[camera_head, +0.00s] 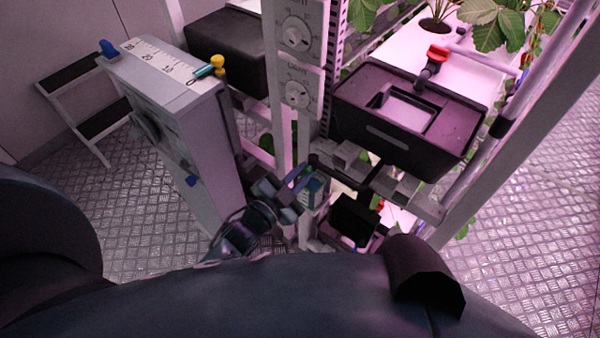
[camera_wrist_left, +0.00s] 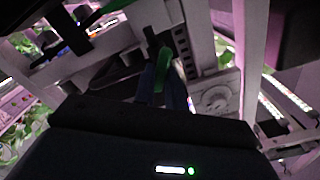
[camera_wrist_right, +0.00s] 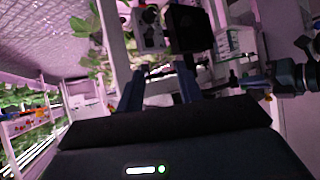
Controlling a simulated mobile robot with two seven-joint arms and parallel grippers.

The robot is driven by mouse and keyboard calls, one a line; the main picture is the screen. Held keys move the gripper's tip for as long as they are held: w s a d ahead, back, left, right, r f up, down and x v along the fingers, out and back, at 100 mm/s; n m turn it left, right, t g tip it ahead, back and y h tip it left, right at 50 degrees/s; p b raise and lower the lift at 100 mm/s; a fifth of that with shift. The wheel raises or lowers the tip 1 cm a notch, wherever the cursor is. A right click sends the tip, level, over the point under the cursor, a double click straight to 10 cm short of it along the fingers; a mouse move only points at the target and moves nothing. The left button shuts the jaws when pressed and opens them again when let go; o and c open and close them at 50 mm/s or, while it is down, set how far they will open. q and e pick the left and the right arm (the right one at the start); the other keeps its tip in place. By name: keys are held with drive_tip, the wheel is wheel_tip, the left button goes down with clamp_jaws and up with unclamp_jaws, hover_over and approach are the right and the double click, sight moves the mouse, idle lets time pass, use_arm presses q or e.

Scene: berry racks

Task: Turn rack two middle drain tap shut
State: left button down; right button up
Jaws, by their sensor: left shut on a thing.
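My left gripper (camera_head: 300,185) reaches in low beside the rack post in the head view. In the left wrist view its fingers (camera_wrist_left: 163,88) are closed together on a green tap handle (camera_wrist_left: 162,62), which stands up between the tips. A dark stem shows just above the handle. The fingers hide the handle's lower part, and I cannot read its exact angle. My right gripper (camera_wrist_right: 158,88) shows in the right wrist view with its fingers apart and nothing between them. It is not distinct in the head view.
A black tank (camera_head: 400,120) with a red-handled tap (camera_head: 437,53) sits on the rack. A smaller black box (camera_head: 353,220) is below it. A grey cabinet (camera_head: 165,75) with a scale stands at left, a step stool (camera_head: 90,115) behind. Dials (camera_head: 296,93) line the post.

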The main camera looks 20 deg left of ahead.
use_arm(q)
drive_tip(key=m, duration=0.3)
drive_tip(key=shift+f+m, duration=0.15)
drive_tip(key=shift+m, duration=0.25)
drive_tip(key=m+b, duration=0.2)
drive_tip(key=m, duration=0.4)
drive_tip(key=shift+d+f+m, duration=0.1)
drive_tip(key=shift+f+m, duration=0.05)
drive_tip(key=shift+m, duration=0.25)
use_arm(e)
drive_tip(key=shift+a+f+y, duration=0.2)
drive_tip(key=shift+a+y, duration=0.1)
drive_tip(key=shift+a, duration=0.15)
drive_tip(key=shift+w+r, duration=0.2)
drive_tip(key=shift+w, duration=0.05)
use_arm(q)
drive_tip(key=c, duration=1.4)
unclamp_jaws()
drive_tip(key=shift+c, duration=0.2)
use_arm(e)
drive_tip(key=shift+f, duration=0.1)
use_arm(q)
drive_tip(key=shift+s, duration=0.1)
